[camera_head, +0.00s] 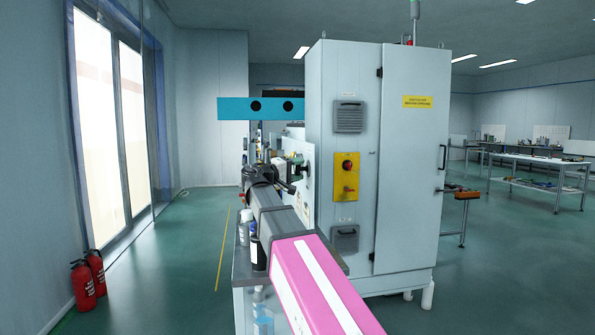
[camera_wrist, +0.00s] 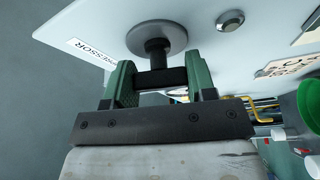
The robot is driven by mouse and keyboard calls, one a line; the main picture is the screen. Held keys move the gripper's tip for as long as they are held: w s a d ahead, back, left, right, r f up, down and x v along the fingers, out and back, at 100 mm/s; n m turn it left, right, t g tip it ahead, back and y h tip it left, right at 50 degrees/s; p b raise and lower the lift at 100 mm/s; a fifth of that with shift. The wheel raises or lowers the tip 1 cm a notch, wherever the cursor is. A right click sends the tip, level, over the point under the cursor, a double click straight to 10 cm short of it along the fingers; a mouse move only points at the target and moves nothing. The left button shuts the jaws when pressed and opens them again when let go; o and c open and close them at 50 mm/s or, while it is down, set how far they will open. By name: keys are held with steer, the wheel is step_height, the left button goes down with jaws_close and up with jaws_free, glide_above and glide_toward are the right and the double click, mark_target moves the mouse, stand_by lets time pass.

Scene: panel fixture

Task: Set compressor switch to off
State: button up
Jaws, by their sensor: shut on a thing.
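The compressor switch (camera_wrist: 157,37) is a round grey disc with a dark stem and a black handle bar on a light panel (camera_wrist: 100,22). A label (camera_wrist: 91,52) ending in "PRESSOR" is beside it. My gripper (camera_wrist: 159,78) has its two green fingers on either side of the black handle and is shut on it. The handle lies across between the fingers. In the head view my gripper (camera_head: 281,172) is at the panel's face, beside the dark round switch base (camera_head: 309,165). The fingers partly hide the handle, and any setting marks are not readable.
A tall grey cabinet (camera_head: 408,160) with a yellow switch plate (camera_head: 346,177) stands right of my arm. A teal beam (camera_head: 235,108) is above the panel. A silver button (camera_wrist: 231,22) is near the switch. Bottles (camera_head: 257,250) stand below my arm.

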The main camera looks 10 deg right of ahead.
steer(key=shift+n+y, duration=0.5)
steer(key=shift+n, duration=0.7)
steer(key=o, duration=0.9)
steer(key=shift+o, duration=0.2)
steer(key=v, duration=1)
steer(key=shift+a, duration=0.4)
steer(key=shift+s+a, duration=0.1)
steer(key=shift+s, duration=0.05)
